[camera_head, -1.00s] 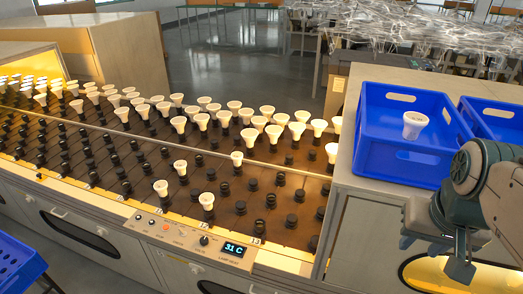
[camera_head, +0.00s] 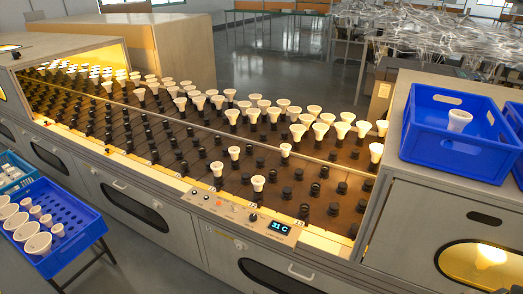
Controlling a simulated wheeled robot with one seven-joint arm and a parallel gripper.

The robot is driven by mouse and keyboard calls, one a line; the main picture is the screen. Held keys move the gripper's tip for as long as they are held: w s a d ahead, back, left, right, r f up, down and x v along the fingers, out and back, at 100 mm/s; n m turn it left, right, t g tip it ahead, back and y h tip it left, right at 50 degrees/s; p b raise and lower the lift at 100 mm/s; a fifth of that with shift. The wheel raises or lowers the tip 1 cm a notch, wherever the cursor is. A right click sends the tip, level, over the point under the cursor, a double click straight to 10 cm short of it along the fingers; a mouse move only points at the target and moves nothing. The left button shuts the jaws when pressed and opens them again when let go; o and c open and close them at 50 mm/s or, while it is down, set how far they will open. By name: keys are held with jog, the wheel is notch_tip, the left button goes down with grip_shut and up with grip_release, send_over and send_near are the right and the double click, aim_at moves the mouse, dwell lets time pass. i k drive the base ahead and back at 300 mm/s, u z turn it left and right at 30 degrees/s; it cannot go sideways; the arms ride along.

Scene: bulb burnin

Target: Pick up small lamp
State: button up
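Several white lamps stand in the sockets of the dark bench (camera_head: 190,185). Nearest its front edge are small ones: one lamp (camera_head: 258,183), another lamp (camera_head: 216,169), a third lamp (camera_head: 234,153) and one farther right (camera_head: 285,150). In the blue tray (camera_head: 78,268) at lower left, small lamps (camera_head: 47,220) lie to the right of larger lamps (camera_head: 38,244). One white lamp (camera_head: 459,120) is inside the blue crate (camera_head: 455,168) at the right. My gripper is out of view.
A control panel with a lit display (camera_head: 279,227) sits on the bench's front edge. A grey cabinet (camera_head: 420,225) supports the blue crate, with a second crate at the right edge. Open floor (camera_head: 170,258) lies between the left tray and bench.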

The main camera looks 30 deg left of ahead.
aim_at(234, 151)
jog(key=z, duration=0.8)
jog(key=i, duration=0.8)
jog(key=u, duration=2.75)
jog(key=i, duration=0.5)
jog(key=u, duration=0.05)
